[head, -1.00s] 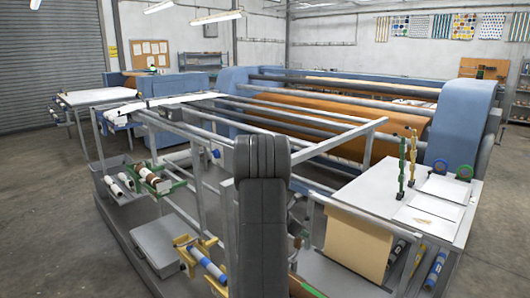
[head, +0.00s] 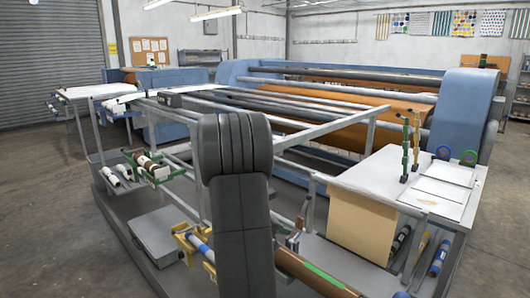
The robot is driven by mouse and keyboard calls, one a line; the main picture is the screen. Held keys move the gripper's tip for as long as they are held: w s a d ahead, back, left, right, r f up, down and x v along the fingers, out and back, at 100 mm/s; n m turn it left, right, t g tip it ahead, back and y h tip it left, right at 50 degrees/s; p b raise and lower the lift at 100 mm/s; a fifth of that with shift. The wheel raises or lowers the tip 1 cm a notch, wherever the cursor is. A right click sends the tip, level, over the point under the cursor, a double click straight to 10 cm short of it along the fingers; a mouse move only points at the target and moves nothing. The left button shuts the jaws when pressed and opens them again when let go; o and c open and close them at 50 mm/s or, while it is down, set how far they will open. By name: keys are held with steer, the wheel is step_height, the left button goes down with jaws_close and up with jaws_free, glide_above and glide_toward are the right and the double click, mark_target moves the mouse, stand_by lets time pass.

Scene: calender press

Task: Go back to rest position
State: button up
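My dark grey arm (head: 242,200) stands upright in the front middle of the head view, its rounded joint at the top. My gripper does not show; I cannot see whether it holds anything. The calender press (head: 470,108) fills the back, with blue end housings, grey rollers and a wide orange-brown drum (head: 345,130). Its grey tube feed frame (head: 300,135) reaches toward me behind the arm.
A brown roll (head: 308,272) with a green strip lies low, right of my arm. Yellow brackets (head: 188,240) hold a blue-and-white roll at left. A white table (head: 385,168) with paper sheets stands at right. Bare floor (head: 50,215) lies at far left.

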steer(key=s+a+f+t+h+b, duration=0.1)
steer(key=b, duration=0.3)
steer(key=f+t+h+b, duration=0.1)
steer(key=b, duration=0.2)
steer(key=s+a+f+t+h+b, duration=0.1)
steer(key=f+b, duration=0.1)
steer(key=b, duration=0.2)
steer(key=shift+s+a+h+b, duration=0.3)
steer(key=shift+s+b, duration=0.05)
stand_by(0.4)
